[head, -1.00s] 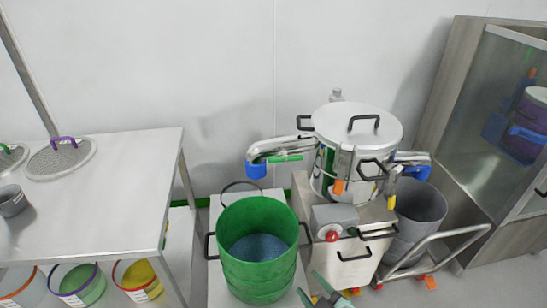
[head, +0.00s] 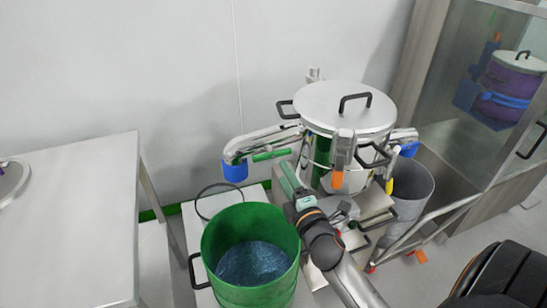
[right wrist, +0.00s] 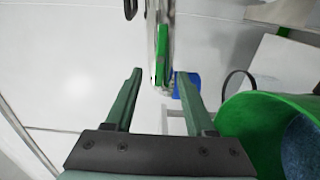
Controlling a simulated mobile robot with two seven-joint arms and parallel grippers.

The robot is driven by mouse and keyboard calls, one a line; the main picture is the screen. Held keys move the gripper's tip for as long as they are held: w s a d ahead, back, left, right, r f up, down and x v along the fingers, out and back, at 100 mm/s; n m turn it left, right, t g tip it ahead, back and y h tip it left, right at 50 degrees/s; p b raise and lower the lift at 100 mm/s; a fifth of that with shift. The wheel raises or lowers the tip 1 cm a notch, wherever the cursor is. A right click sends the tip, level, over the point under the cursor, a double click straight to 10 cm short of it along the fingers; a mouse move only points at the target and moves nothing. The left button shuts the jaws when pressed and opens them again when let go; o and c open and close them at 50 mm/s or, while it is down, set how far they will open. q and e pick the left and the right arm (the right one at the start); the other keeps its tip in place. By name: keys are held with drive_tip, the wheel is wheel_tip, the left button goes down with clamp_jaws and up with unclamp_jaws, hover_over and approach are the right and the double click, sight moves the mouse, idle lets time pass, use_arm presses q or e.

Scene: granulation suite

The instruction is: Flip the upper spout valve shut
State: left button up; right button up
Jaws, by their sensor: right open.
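The steel vessel (head: 347,112) has a bent steel spout (head: 250,141) on its left, ending in a blue outlet (head: 235,171). The upper spout valve's green lever (head: 270,155) lies along the spout, nearly level. My right gripper (head: 286,174) is open and empty just below the lever in the head view. In the right wrist view, the green lever (right wrist: 160,66) shows beyond and between the tips of the two spread fingers (right wrist: 160,80), apparently untouched. The blue outlet (right wrist: 187,85) is behind the right finger. My left gripper is not in view.
A green drum (head: 214,240) with blue contents stands below the spout. A grey bin (head: 412,190) and a cart rail (head: 410,232) are right of the vessel. A steel table (head: 80,210) is at left, a glass-fronted cabinet (head: 450,115) at right.

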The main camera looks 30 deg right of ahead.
sight(273, 156)
drive_tip(key=x, duration=0.7)
drive_tip(key=shift+w, duration=0.35)
clamp_jaws()
